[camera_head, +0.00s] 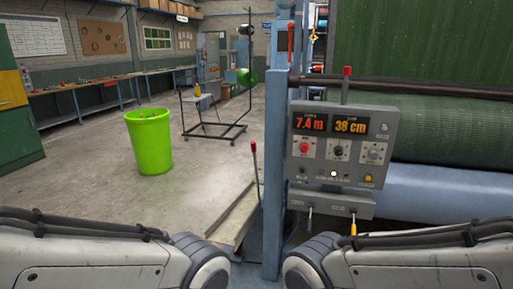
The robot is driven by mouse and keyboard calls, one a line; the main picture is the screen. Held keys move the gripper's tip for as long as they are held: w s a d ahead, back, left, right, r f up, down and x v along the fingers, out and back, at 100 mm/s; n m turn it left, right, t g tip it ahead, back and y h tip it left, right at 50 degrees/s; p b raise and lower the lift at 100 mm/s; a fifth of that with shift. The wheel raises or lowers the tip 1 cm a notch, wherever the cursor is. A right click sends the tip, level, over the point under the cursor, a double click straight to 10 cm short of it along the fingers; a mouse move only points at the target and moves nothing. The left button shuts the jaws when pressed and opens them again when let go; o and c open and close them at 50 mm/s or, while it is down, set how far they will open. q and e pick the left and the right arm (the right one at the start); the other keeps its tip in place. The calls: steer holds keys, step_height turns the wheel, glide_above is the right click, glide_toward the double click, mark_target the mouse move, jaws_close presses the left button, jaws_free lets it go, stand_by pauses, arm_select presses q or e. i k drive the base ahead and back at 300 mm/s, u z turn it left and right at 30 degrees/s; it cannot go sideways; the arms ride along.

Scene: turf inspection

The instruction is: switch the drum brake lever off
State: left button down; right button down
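A grey control panel (310,150) stands right of centre, with two lit displays reading 7.4 m and 38 cm. A lever with a red tip (347,72) stands upright behind its top edge. Another thin red-tipped lever (254,150) rises near the floor left of the blue post. A lower box (330,201) carries a white-tipped handle (309,212) and a yellow-tipped one (353,227), both hanging down. I cannot read which is the drum brake lever. My two arms show at the bottom corners; neither gripper is in view.
A blue post (275,170) stands directly left of the panel. A large green turf roll (450,125) fills the right side behind it. A lime bin (149,140) and a wheeled rack (220,110) stand on open floor at the left.

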mark_target(253, 146)
steer(key=z, duration=0.15)
steer(key=i, duration=1.3)
steer(key=u, duration=0.8)
